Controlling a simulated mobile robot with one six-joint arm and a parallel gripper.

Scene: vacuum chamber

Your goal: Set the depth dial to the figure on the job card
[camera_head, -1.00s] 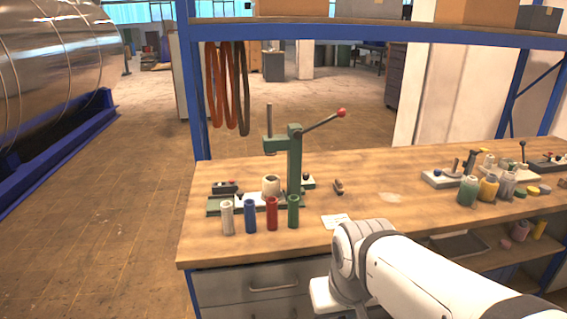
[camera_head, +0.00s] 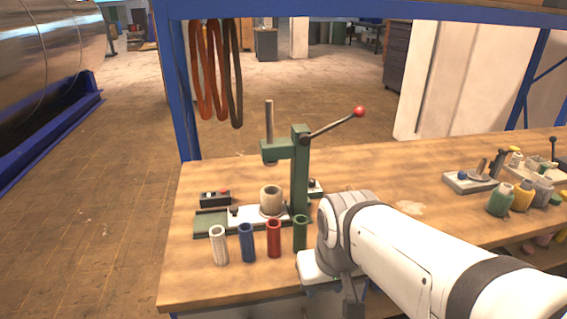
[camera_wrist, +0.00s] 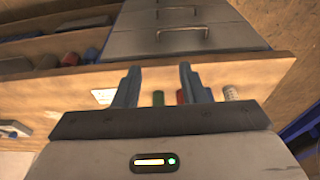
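A green press (camera_head: 299,165) with a red-knobbed lever (camera_head: 358,112) stands on the wooden bench. I cannot make out a depth dial on it; a small white part (camera_head: 315,188) beside its column is too small to read. A white card (camera_wrist: 104,96) lies on the bench in the wrist view, its writing unreadable; my arm hides it in the head view. My gripper (camera_wrist: 160,84) is open and empty, its two fingers apart, above the bench's front edge. The card is left of the fingers in the wrist view.
White, blue, red and green tubes (camera_head: 247,242) stand in front of the press. A pale cup (camera_head: 271,199) sits on its base, with a small dark box (camera_head: 215,198) behind left. Bottles (camera_head: 500,198) and fixtures are at right. A blue rack post (camera_head: 176,90) rises behind.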

